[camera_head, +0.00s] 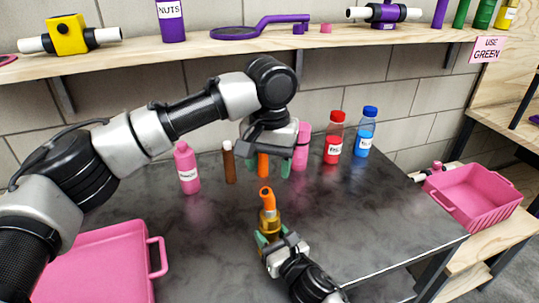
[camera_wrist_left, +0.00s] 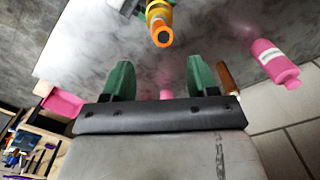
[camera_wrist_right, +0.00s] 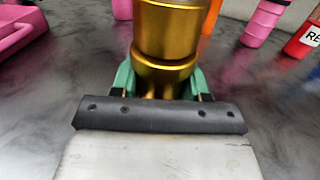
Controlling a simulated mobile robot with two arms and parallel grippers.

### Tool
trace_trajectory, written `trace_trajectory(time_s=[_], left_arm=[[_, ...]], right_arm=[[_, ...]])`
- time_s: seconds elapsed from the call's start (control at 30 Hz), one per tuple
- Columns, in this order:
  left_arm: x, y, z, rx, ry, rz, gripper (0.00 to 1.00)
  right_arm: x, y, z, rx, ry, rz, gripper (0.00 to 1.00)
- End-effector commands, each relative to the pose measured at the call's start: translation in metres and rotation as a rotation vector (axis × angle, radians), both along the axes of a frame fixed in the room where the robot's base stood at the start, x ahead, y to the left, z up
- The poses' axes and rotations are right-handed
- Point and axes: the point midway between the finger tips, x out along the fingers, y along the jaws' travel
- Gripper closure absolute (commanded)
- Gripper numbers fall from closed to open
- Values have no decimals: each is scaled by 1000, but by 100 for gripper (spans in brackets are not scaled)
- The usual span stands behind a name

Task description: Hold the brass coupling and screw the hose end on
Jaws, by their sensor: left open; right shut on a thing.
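The brass coupling (camera_head: 268,222) stands upright in my right gripper (camera_head: 272,240), which is shut on its lower part. The right wrist view shows its gold body (camera_wrist_right: 170,35) close up, with the top cut off. A bent orange hose end (camera_head: 266,194) sits at the coupling's top. In the left wrist view its round open mouth (camera_wrist_left: 162,35) faces the camera. How firmly it sits on the brass cannot be told. My left gripper (camera_head: 268,168) is open and empty, fingers down, above and behind the coupling. It also shows in the left wrist view (camera_wrist_left: 158,78).
An orange upright thing (camera_head: 263,164) shows behind my left gripper, between a brown bottle (camera_head: 229,162) and a pink bottle (camera_head: 302,147). Another pink bottle (camera_head: 187,168), red bottle (camera_head: 333,138) and blue bottle (camera_head: 365,132) stand nearby. A pink tray (camera_head: 100,262) lies front left. The right tabletop is clear.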

Motion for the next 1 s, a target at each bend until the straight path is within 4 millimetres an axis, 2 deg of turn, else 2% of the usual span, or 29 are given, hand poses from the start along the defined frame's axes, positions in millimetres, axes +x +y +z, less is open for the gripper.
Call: trace_trajectory(time_s=[0.3, 0.5, 0.7, 1.0], left_arm=[[0, 0, -62, 2, 2, -1, 42], [0, 0, -89, 1, 1, -1, 42], [0, 0, -101, 1, 0, -1, 42], [0, 0, -102, 0, 0, -1, 43]], right_arm=[[0, 0, 0, 0, 0, 0, 100], [0, 0, 0, 0, 0, 0, 100], [0, 0, 0, 0, 0, 0, 100], [0, 0, 0, 0, 0, 0, 100]])
